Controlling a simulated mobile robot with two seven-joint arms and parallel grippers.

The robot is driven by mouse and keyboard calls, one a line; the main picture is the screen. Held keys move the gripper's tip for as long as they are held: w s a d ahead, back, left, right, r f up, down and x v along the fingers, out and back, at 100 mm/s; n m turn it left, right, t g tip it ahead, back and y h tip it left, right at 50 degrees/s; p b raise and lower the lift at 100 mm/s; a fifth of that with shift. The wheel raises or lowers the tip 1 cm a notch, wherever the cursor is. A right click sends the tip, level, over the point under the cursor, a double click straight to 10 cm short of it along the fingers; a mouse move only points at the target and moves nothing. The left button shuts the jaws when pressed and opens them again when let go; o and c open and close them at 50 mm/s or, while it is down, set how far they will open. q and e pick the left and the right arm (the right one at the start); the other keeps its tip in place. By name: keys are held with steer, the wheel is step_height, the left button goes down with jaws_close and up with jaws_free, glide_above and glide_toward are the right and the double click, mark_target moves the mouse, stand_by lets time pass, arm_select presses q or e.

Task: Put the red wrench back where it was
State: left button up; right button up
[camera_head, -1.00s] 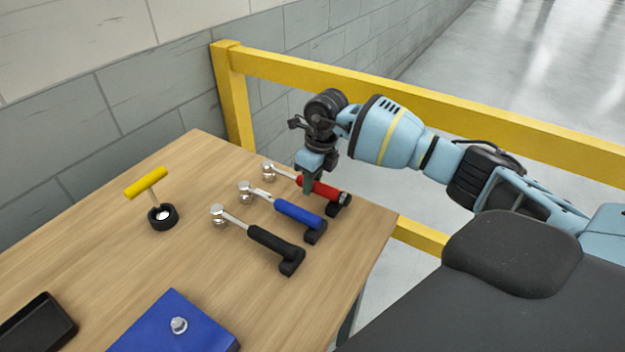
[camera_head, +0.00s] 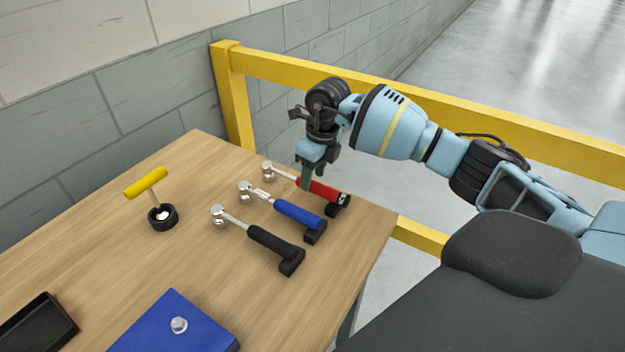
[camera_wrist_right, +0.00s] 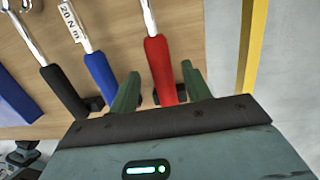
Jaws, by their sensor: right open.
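The red wrench (camera_head: 321,189) has a red handle and a silver head, and lies at the far right end of the row on the table. Its handle end rests on a black holder (camera_head: 337,209). My right gripper (camera_head: 314,183) is just above the red handle. In the right wrist view, the open fingers of the right gripper (camera_wrist_right: 160,90) stand on either side of the red wrench (camera_wrist_right: 161,68), with gaps between them and the handle. My left gripper is not in view.
A blue wrench (camera_head: 298,213) and a black wrench (camera_head: 274,243) lie parallel beside the red one. A yellow-handled tool (camera_head: 147,183) stands in a black ring. A blue plate (camera_head: 175,328) and a black tray (camera_head: 37,325) are at the front. A yellow rail (camera_head: 420,120) runs behind the table.

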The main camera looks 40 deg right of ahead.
step_height(320, 180, up, 10)
steer(key=d, duration=0.1)
steer(key=shift+s+f, duration=0.25)
steer(key=shift+s, duration=0.2)
